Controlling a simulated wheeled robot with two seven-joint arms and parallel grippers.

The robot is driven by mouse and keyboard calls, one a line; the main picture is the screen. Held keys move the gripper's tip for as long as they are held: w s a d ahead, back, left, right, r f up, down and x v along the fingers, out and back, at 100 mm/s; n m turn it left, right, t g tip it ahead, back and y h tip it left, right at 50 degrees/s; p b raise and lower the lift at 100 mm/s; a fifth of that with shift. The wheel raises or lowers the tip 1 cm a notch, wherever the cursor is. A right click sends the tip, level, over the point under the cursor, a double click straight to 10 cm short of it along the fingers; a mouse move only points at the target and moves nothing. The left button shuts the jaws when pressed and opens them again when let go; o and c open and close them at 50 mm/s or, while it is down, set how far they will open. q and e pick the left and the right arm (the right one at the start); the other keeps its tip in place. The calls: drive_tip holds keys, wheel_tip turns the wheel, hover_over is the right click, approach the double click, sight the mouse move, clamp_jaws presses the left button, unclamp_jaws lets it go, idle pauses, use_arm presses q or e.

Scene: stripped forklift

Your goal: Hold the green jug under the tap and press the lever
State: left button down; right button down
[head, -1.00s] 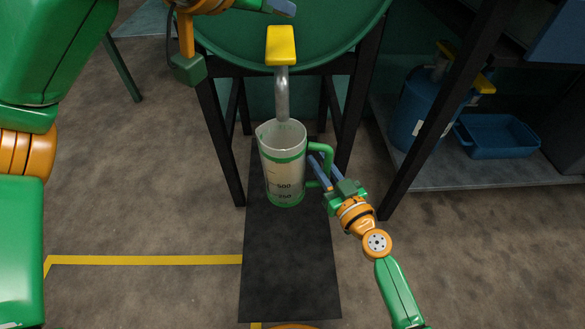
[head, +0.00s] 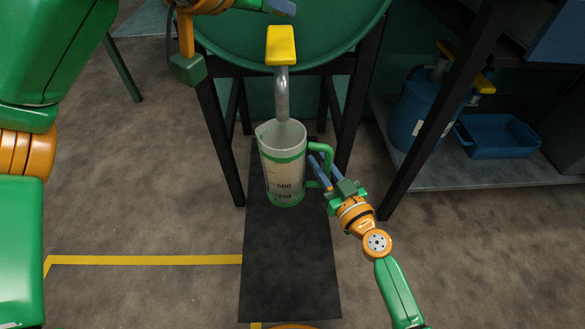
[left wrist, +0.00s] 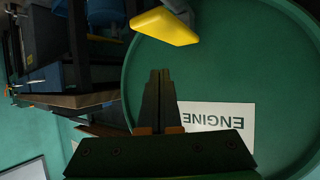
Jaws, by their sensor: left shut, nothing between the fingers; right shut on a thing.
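The clear jug (head: 284,165) with green bands and a green handle (head: 322,155) stands upright under the tap's metal spout (head: 282,95). The spout's lower end is at the jug's mouth. The yellow lever (head: 281,44) sits on top of the tap. It also shows in the left wrist view (left wrist: 165,26). My right gripper (head: 318,168) is shut on the jug's handle. My left gripper (head: 283,8) is above the lever at the top edge of the head view. In the left wrist view its fingers (left wrist: 160,75) are shut, empty and apart from the lever.
The green drum (head: 225,40) rests on a dark stand (head: 222,140) and bears an ENGINE label (left wrist: 220,120). A black mat (head: 288,270) runs below the jug. A blue container (head: 420,110) and blue tray (head: 497,137) sit on a shelf at right.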

sight(284, 49)
use_arm(q)
drive_tip(key=shift+f, duration=0.1)
use_arm(e)
drive_tip(key=shift+r, duration=0.1)
use_arm(q)
drive_tip(key=shift+f, duration=2.7)
drive_tip(key=shift+r, duration=2.8)
